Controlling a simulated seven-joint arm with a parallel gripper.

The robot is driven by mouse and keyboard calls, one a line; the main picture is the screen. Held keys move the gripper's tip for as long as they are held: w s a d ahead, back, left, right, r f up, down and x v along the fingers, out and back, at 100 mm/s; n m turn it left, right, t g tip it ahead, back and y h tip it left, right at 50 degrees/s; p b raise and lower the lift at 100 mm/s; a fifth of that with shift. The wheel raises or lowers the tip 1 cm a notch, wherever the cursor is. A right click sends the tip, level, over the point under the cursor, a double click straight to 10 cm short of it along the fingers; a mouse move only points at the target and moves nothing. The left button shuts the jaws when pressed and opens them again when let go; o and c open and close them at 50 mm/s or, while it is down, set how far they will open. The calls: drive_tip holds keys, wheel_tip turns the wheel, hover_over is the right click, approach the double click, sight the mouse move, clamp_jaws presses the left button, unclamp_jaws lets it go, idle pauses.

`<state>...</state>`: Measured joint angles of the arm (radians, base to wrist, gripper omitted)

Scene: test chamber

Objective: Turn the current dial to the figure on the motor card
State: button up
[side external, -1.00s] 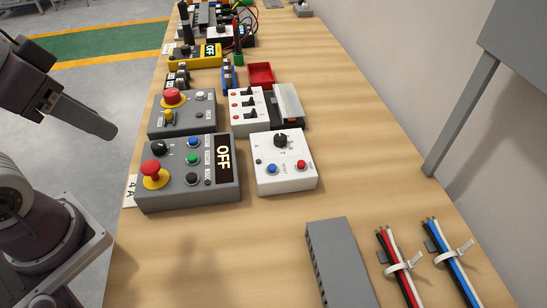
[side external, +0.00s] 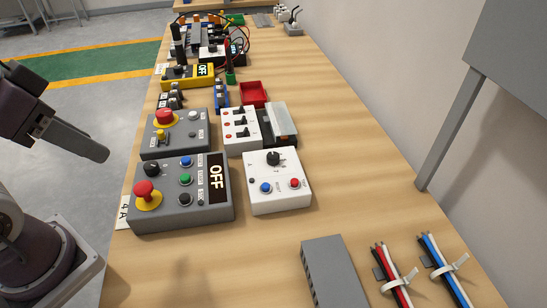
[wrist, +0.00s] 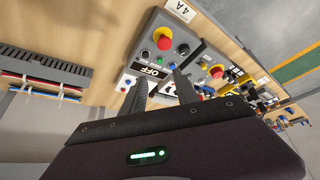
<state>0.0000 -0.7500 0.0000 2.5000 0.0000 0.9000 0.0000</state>
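A white box (side external: 291,201) with a black dial (side external: 273,158), a blue button and a red button stands on the table right of a grey control box (side external: 215,213). The grey box has a black knob (side external: 151,169), a red mushroom button and an OFF display. A card reading 4 A (side external: 124,212) lies at the table's left edge; it also shows in the wrist view (wrist: 182,11). My gripper (side external: 102,153) hangs left of the table, apart from the boxes. In the wrist view its fingers (wrist: 162,90) are spread and empty, and the left one partly hides the white box.
Another grey box (side external: 190,145) with a red button and a white switch box (side external: 241,130) stand behind. A red tray (side external: 252,94) is farther back. A grey slotted duct (side external: 335,272) and tied wires (side external: 392,273) lie at the front right. The table's right side is clear.

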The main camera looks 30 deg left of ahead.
idle(0.4)
drive_tip(key=shift+o, duration=1.4)
drive_tip(key=shift+w+r, duration=0.1)
drive_tip(key=shift+w, duration=0.05)
drive_tip(key=n+g, duration=0.6)
drive_tip(key=n, duration=0.1)
hover_over(273, 156)
wheel_tip(273, 156, down, 11)
drive_tip(key=shift+w+d+f, duration=0.1)
drive_tip(key=shift+d, duration=0.05)
wheel_tip(273, 156, down, 7)
drive_tip(key=shift+r, duration=0.2)
drive_tip(key=shift+f, duration=0.2)
clamp_jaws()
